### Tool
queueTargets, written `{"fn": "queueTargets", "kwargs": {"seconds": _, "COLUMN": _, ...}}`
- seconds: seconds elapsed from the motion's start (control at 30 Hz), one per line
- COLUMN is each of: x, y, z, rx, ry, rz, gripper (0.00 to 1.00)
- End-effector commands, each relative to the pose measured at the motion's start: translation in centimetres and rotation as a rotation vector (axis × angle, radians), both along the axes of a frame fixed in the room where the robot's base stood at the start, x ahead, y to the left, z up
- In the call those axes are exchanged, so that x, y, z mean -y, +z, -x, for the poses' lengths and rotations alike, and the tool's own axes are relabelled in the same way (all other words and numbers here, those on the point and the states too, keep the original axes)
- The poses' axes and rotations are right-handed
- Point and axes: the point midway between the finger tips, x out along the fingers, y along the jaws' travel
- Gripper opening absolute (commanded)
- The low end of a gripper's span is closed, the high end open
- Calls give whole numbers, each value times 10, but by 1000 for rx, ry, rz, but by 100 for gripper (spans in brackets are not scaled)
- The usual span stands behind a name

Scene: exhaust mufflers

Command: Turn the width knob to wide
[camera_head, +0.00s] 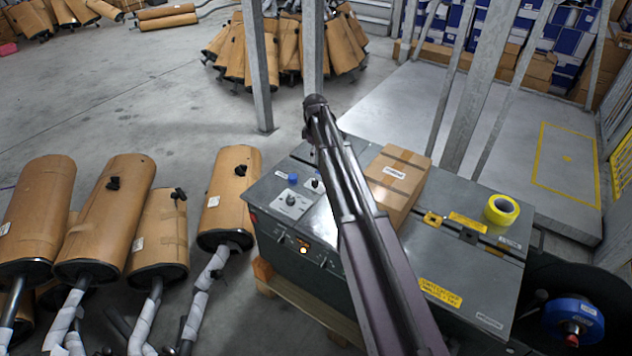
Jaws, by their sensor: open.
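A grey machine (470,262) stands at the centre right, with controls on its left part. A second black knob (315,183) sits on another pale plate just behind and to the right, close beside my arm. A blue knob or button (293,178) is to its left. The labels are too small to read, so I cannot tell which knob sets width or where it points. My dark arm reaches across the machine from the lower right. I cannot make out my gripper's fingers.
A cardboard box (397,180) and a yellow tape roll (501,209) are on the machine. Wrapped mufflers (112,210) stand at left. Steel posts (258,70) rise behind.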

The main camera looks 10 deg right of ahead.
Motion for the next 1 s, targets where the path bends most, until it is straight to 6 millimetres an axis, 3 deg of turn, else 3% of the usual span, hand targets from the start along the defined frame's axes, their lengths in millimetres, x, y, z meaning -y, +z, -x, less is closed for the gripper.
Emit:
{"fn": "queueTargets", "kwargs": {"seconds": 0.37, "x": 1, "y": -8, "z": 0, "rx": 0, "ry": -1, "rz": 0, "gripper": 76}}
{"fn": "queueTargets", "kwargs": {"seconds": 1.0, "x": 2, "y": -56, "z": 0, "rx": 0, "ry": -3, "rz": 0, "gripper": 76}}
